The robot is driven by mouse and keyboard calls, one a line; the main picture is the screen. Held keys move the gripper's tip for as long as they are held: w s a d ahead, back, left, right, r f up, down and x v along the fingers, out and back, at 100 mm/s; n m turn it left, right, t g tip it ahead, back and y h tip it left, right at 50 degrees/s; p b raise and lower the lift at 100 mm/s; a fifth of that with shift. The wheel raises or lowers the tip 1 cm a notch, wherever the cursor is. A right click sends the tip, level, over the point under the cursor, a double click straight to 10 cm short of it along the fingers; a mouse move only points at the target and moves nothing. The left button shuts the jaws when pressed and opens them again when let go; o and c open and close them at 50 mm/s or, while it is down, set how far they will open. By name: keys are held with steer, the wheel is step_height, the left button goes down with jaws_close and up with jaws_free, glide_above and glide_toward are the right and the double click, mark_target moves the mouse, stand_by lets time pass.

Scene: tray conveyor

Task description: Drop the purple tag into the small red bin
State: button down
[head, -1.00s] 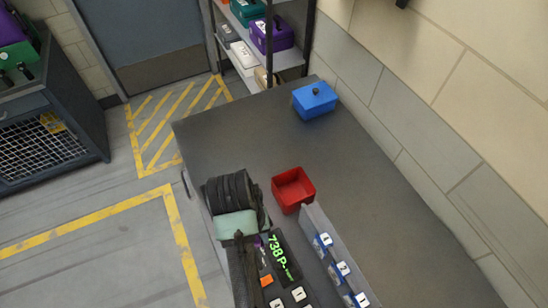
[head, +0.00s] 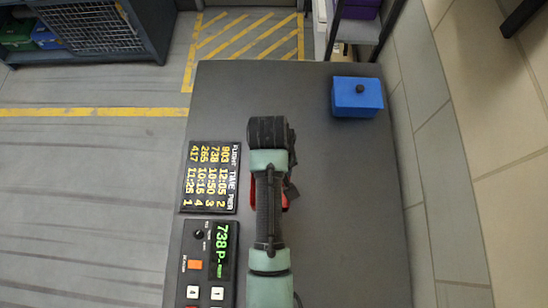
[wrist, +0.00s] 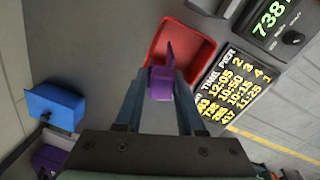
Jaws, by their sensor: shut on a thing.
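In the wrist view the purple tag (wrist: 162,82) is pinched between the two fingers of my gripper (wrist: 160,92). Its upper end sticks out past the fingertips. The small red bin (wrist: 160,38) lies beyond the tag, open side facing the camera, and the tag overlaps its near part in the picture. I see nothing in the visible part of the bin. I cannot tell the tag's height above it. In the head view only a sliver of the red bin (head: 285,197) shows beside my arm, which hides my gripper and the tag.
A blue lidded box (head: 357,97) stands at the counter's far right. A flight board (head: 210,177) and a control panel (head: 208,262) with a green display lie left of my arm.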

steer(key=n+p, duration=0.1)
steer(key=r+n+p, duration=0.1)
steer(key=p, duration=0.1)
steer(key=s+n+p, duration=0.1)
steer(key=p, duration=0.1)
steer(key=shift+a+r, duration=0.2)
steer(key=shift+r, duration=0.1)
steer(key=shift+s+n+p, duration=0.1)
steer(key=shift+n+p, duration=0.45)
steer(key=shift+n, duration=0.05)
steer(key=shift+f, duration=0.2)
step_height(320, 180, down, 6)
steer(key=b, duration=0.6)
steer(key=shift+c, duration=2.2)
jaws_free()
steer(key=shift+r, duration=0.1)
